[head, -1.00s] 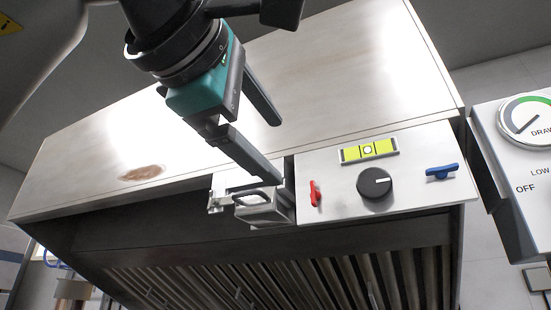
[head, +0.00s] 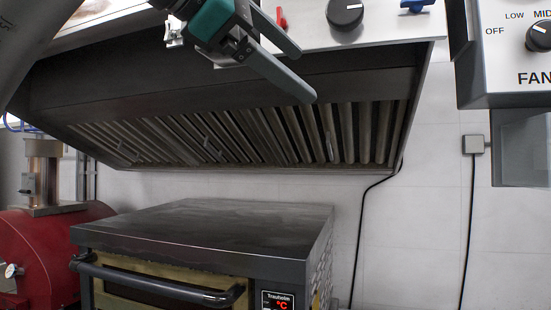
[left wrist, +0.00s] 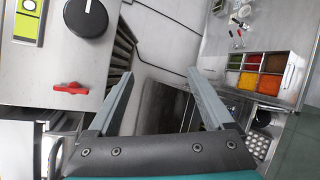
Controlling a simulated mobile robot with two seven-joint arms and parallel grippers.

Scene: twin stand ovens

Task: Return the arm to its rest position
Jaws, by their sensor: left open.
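My left gripper (head: 306,75) is at the top of the head view, in front of the extractor hood (head: 200,62). Its two dark fingers are apart with nothing between them and point down to the right. In the left wrist view the fingers (left wrist: 160,73) are also spread and empty. A small metal latch (head: 174,30) on the hood's front edge is partly hidden behind my arm. The hood's control panel shows a red toggle (head: 281,18), a black knob (head: 345,13) and a blue toggle (head: 416,5). My right gripper is in neither view.
A deck oven (head: 210,232) with a dark top stands below the hood. A red round machine (head: 45,250) is at the lower left. A fan control box (head: 510,60) is at the right. The left wrist view shows a tray of colourful food (left wrist: 262,75) beyond the fingers.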

